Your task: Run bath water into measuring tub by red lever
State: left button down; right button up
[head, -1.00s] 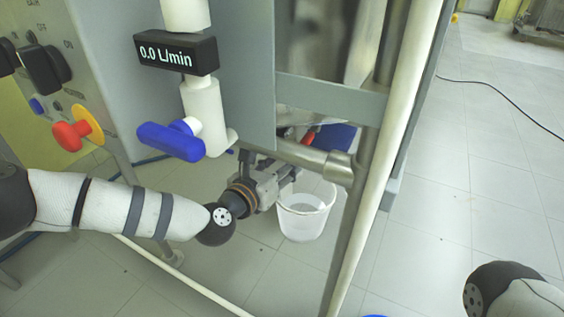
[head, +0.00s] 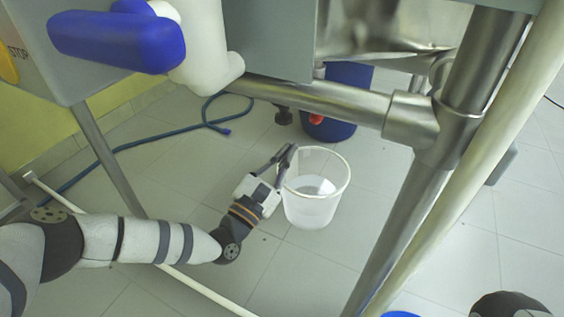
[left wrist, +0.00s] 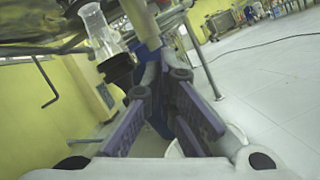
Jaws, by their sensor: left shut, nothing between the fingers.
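The measuring tub (head: 312,212), a whitish translucent bucket, stands upright on the floor in the head view. I cannot tell how much water it holds. My left gripper (head: 289,153) is shut and empty at the tub's left rim; I cannot tell whether it touches. A small red part (head: 316,119) shows behind the tub, against a blue drum (head: 338,85); I cannot tell if it is the red lever. The left wrist view shows my left gripper's fingers (left wrist: 163,100) close up, with the blue drum beyond. My right gripper is out of view.
A steel frame pipe (head: 330,103) and leg (head: 400,235) stand above and right of the tub. A blue valve handle (head: 118,40) hangs at the upper left. A blue hose (head: 150,142) lies on the floor. A black fitting (head: 283,115) hangs under the frame.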

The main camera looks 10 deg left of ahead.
pick_arm(q)
jog(key=w+d+r+b, duration=0.1)
jog(key=w+d+r, duration=0.2)
jog(key=r, duration=0.2)
jog(key=shift+w+d, duration=0.35)
jog(key=shift+d, duration=0.05)
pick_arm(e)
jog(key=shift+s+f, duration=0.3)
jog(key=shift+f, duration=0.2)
pick_arm(q)
jog(key=r+p, duration=0.1)
jog(key=p, duration=0.1)
jog(key=r+g+y+p, duration=0.1)
jog(key=p, duration=0.2)
jog(key=shift+s+d+r, duration=0.1)
jog(key=shift+s+d, duration=0.05)
jog(key=shift+s, duration=0.1)
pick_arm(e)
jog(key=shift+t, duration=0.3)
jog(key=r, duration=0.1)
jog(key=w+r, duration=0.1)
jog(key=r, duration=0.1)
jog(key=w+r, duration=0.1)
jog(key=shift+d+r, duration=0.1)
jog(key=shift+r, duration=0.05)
